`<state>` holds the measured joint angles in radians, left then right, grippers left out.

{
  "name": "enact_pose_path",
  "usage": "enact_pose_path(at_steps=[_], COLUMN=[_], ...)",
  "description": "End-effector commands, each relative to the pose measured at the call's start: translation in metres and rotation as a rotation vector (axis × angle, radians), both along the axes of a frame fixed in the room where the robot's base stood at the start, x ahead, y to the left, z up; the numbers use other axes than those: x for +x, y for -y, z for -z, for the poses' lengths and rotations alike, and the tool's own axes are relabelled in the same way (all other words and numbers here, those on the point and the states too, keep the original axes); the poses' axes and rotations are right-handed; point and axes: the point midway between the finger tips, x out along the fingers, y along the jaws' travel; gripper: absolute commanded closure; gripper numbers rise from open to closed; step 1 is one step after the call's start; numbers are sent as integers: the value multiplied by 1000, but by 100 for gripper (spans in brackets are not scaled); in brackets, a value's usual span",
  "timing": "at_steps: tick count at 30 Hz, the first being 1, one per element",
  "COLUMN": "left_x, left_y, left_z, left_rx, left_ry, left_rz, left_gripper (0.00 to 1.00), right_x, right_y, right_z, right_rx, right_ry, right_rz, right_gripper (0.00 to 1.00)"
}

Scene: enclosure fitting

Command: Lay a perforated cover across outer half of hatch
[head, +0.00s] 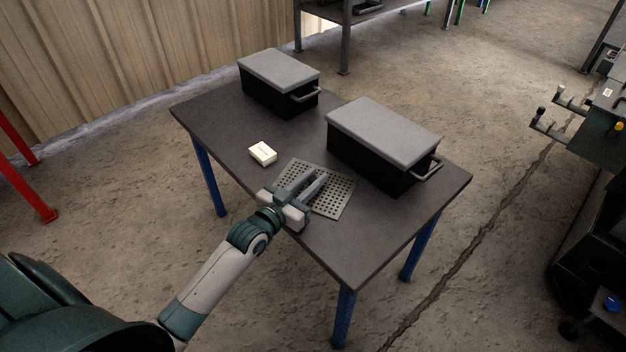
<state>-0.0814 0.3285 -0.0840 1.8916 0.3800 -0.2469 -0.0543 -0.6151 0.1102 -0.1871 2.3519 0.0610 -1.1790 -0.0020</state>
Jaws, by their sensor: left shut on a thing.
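A flat grey perforated cover (331,199) lies at the front of the dark table, or just above it; I cannot tell if it touches. My left gripper (313,182) reaches over it from the front edge and is shut on it, its fingers hiding the cover's middle. Two black boxes with grey tops and side handles stand on the table: one at the back left (279,70) and one at the right (383,130). I cannot tell which part is the hatch. My right gripper is not in view.
A small white box (262,153) lies on the table (215,112) left of the cover. The table's front right corner is clear. A corrugated wall (130,45) stands behind at left, and dark machinery (590,235) stands at the right.

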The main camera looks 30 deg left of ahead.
Motion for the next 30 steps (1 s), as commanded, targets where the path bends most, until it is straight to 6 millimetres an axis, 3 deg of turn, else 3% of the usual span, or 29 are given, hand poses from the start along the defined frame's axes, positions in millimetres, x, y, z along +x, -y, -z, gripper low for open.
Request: enact_pose_path(at_steps=[8, 9, 11, 23, 30], left_x=[0, 0, 0, 0, -20], left_y=[0, 0, 0, 0, -4], left_z=[2, 2, 2, -2, -1], left_rx=[0, 0, 0, 0, 1], left_ry=[2, 1, 1, 0, -1], left_rz=[0, 0, 0, 0, 0], left_gripper=[100, 71, 62, 62, 62], right_x=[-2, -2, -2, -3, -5], right_y=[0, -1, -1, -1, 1], right_z=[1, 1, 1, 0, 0], right_rx=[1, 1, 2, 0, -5], right_ry=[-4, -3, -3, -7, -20], right_rz=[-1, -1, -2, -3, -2], right_gripper=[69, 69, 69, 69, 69])
